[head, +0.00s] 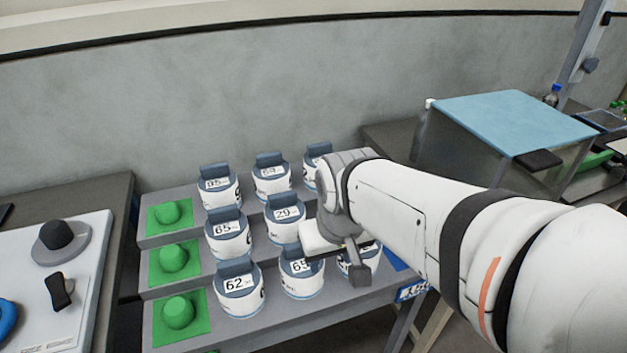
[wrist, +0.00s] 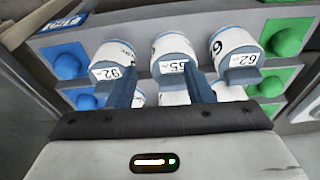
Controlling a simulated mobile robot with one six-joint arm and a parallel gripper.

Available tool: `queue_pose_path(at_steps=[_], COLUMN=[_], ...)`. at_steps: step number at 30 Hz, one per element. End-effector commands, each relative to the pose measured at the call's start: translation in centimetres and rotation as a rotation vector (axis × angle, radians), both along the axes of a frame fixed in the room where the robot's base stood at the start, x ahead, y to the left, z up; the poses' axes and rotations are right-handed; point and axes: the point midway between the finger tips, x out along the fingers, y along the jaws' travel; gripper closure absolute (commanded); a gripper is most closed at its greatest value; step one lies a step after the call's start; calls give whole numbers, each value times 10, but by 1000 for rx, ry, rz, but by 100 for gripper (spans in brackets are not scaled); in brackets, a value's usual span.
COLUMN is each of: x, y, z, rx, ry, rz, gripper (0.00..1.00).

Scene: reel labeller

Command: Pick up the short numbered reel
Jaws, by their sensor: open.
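Several white numbered reels with blue-grey tops stand in rows on a grey stepped stand (head: 300,318). In the head view the front row holds a reel marked 62 (head: 240,299) and a middle reel that looks like 65 (head: 301,283); a third is partly hidden behind my gripper (head: 356,262). The wrist view shows the reel 62 (wrist: 230,45), the middle reel (wrist: 171,50) and a reel that reads 92 (wrist: 112,55). My gripper (wrist: 163,82) is open, its blue-grey fingers apart near the middle reel's label. I cannot tell which reel is the short one.
Green pads with knobs (head: 179,312) line the stand's left side; blue knobs (wrist: 66,65) show at its other end. A white board (head: 75,300) lies on the left table. A blue-topped box (head: 515,120) stands at the right. A grey wall rises behind.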

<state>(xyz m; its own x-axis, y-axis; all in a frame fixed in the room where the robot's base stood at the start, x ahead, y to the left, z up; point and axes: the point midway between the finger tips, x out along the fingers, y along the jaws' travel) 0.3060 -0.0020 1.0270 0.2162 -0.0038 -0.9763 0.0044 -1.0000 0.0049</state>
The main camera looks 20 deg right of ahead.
Motion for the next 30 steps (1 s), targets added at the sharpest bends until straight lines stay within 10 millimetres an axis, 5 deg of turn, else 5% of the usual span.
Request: queue_pose_path(at_steps=[8, 15, 19, 30], x=[57, 111, 125, 131], y=[-38, -91, -110, -122], z=[-11, -47, -63, -96], rx=[-14, -10, -4, 2], ry=[90, 178, 204, 222], rz=[9, 21, 28, 33], gripper=[30, 10, 0, 0])
